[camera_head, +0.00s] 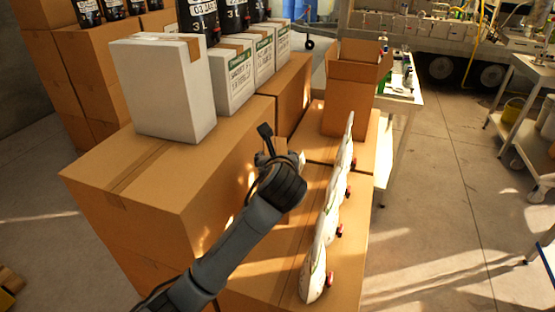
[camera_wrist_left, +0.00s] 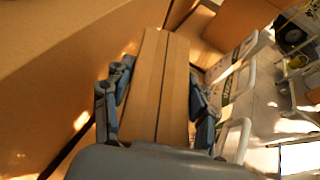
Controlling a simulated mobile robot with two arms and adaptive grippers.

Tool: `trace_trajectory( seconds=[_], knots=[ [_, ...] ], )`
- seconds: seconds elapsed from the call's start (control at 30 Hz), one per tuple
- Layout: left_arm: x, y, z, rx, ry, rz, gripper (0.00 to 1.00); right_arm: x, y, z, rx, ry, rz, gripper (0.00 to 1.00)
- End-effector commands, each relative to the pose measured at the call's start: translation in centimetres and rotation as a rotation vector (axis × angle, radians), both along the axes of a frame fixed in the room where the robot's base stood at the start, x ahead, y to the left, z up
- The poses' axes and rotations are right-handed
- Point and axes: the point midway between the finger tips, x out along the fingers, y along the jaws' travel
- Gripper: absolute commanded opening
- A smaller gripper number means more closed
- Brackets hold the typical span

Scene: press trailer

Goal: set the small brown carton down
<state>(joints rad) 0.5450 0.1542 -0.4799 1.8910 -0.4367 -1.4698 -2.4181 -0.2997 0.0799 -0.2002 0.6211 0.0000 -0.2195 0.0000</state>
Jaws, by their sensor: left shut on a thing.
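My left gripper (camera_head: 278,152) is over the lower row of big cartons, just right of the taller carton block. In the left wrist view its fingers (camera_wrist_left: 158,110) are on both sides of the small brown carton (camera_wrist_left: 160,75), shut on it. The carton has a tape seam along its length. My right gripper is in neither view.
The taller carton block (camera_head: 205,185) stands close on the left, with white boxes (camera_head: 163,88) on top. An open brown box (camera_head: 350,95) stands behind.

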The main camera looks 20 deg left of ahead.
Motion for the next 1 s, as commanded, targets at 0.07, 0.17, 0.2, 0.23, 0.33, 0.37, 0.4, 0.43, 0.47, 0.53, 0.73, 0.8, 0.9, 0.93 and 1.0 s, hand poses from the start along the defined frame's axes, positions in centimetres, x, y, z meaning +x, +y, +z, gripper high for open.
trace_trajectory(
  seconds=[0.07,0.17,0.2,0.23,0.33,0.37,0.4,0.43,0.47,0.53,0.73,0.8,0.9,0.93,1.0],
  knots=[
    [1.1,0.3,-1.0,-0.001,-0.005,0.001,0.00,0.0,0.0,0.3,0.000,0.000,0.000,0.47],
    [2.3,0.6,-2.5,-0.001,-0.005,0.000,0.00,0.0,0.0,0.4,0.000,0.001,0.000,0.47],
    [2.8,0.8,-3.0,-0.001,-0.006,0.000,0.00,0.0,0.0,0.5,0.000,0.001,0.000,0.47],
    [3.1,0.9,-3.3,-0.001,-0.007,0.000,0.00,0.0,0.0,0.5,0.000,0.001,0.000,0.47],
    [3.8,1.1,-4.2,0.000,-0.010,0.000,0.00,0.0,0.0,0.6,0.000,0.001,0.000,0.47],
    [4.0,1.1,-4.4,0.000,-0.010,0.000,0.00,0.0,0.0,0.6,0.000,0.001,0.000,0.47],
    [4.1,1.1,-4.6,0.000,-0.011,-0.001,0.00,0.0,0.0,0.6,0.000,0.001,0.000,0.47],
    [4.2,1.2,-4.6,0.000,-0.011,-0.002,0.00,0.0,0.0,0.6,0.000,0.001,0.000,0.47],
    [4.3,1.2,-4.8,0.000,-0.011,-0.001,0.00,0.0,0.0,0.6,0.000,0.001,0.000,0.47],
    [4.5,1.3,-5.1,0.000,-0.010,-0.001,0.00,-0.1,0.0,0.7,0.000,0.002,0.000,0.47],
    [4.7,1.3,-7.5,-0.001,-0.006,-0.002,0.00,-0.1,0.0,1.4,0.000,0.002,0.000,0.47],
    [4.8,1.3,-8.1,0.000,-0.008,-0.002,0.00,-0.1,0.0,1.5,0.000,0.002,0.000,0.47],
    [4.8,1.3,-8.5,-0.001,-0.010,-0.002,0.00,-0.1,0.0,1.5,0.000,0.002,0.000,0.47],
    [4.8,1.3,-8.5,-0.001,-0.010,-0.002,0.00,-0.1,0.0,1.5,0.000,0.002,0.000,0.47],
    [4.8,1.3,-8.5,0.000,-0.011,-0.002,0.00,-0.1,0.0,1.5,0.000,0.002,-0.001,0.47]
  ],
)
